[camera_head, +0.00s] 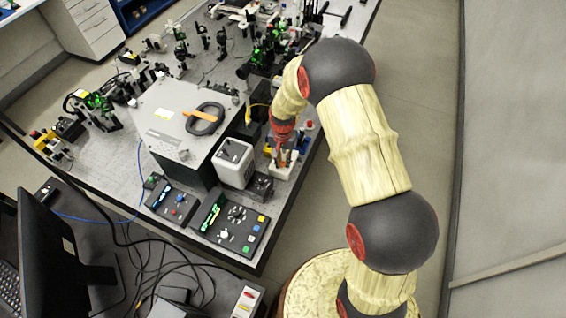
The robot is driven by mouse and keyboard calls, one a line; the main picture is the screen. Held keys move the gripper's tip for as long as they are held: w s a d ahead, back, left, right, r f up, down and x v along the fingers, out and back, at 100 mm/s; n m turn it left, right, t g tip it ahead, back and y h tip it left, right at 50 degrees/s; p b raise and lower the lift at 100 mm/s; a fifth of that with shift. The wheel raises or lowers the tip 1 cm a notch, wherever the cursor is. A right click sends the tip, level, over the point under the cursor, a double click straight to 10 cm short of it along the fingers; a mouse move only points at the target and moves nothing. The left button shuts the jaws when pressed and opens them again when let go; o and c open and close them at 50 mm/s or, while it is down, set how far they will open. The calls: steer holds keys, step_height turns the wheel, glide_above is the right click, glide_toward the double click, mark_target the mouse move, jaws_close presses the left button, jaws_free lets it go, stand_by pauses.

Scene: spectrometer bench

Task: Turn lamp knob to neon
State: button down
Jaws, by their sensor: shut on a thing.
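My gripper (283,157) points down at a small pale unit (288,172) near the right edge of the optical bench. It is shut on a small part at the top of this unit, which seems to be the lamp knob. The fingers hide the knob itself, so its pointer and any lamp labels cannot be read. My arm comes down to it from the right.
A white-topped box (170,105) with a dark ring-shaped handle stands left of my gripper, and a smaller white box (234,160) stands closer. A control panel (232,222) with knobs and buttons lies in front. Optical mounts (268,55) crowd the bench behind. Floor is clear to the right.

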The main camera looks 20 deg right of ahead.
mark_target(283, 163)
steer(key=shift+m+b, duration=0.35)
steer(key=shift+m, duration=0.75)
steer(key=shift+r, duration=0.1)
steer(key=c, duration=1.7)
jaws_free()
steer(key=shift+c, duration=0.2)
step_height(283, 163, up, 12)
